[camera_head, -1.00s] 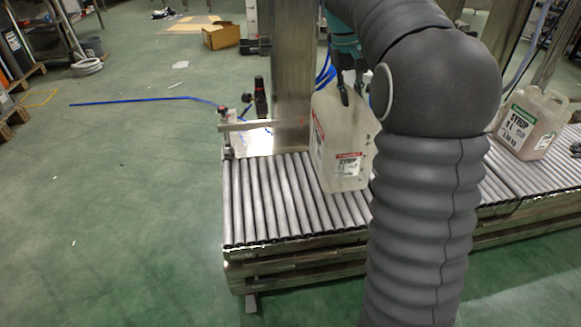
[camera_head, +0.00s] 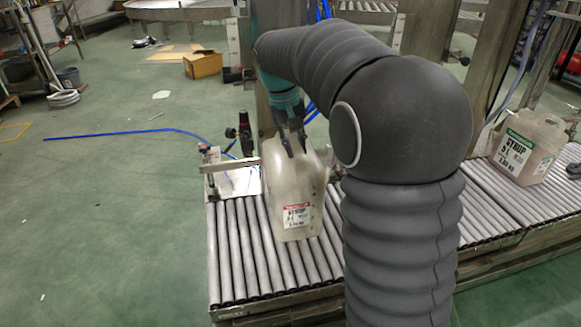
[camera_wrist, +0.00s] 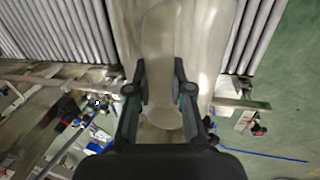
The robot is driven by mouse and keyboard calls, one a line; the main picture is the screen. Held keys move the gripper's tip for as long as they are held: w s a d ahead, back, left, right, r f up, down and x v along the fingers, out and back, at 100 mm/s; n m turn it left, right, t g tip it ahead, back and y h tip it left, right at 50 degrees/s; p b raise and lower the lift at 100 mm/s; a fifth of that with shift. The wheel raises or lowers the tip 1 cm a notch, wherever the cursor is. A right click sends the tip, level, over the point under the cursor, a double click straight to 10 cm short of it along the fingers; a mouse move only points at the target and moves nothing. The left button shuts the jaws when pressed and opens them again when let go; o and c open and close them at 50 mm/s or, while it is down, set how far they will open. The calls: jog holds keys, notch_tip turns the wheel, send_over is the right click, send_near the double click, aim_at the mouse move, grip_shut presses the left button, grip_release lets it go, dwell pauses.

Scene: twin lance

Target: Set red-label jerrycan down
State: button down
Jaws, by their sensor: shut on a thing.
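The red-label jerrycan (camera_head: 297,187) is a pale translucent can with a red-topped SYRUP label, upright over the left end of the roller conveyor (camera_head: 232,262). My gripper (camera_head: 291,146) is shut on its top, at the handle. In the wrist view the fingers (camera_wrist: 160,98) close on both sides of the can's handle, and the can body (camera_wrist: 208,40) fills the middle. The head view does not clearly show whether the can's base touches the rollers.
A green-label jerrycan (camera_head: 528,147) stands on the conveyor to the right. A metal stop bar (camera_head: 232,165) and a steel post are behind the held can. Bare rollers lie left of it. A blue hose (camera_head: 130,132) and a cardboard box (camera_head: 203,64) are on the floor.

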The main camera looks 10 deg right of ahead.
aim_at(289, 162)
jog(key=shift+s+a+f, duration=0.2)
jog(key=shift+a+f, duration=0.2)
jog(key=shift+a, duration=0.25)
jog(key=shift+f, duration=0.2)
jog(key=shift+f+b, duration=0.35)
jog(key=shift+f, duration=1.6)
jog(key=c, duration=1)
grip_release()
jog(key=shift+c, duration=0.2)
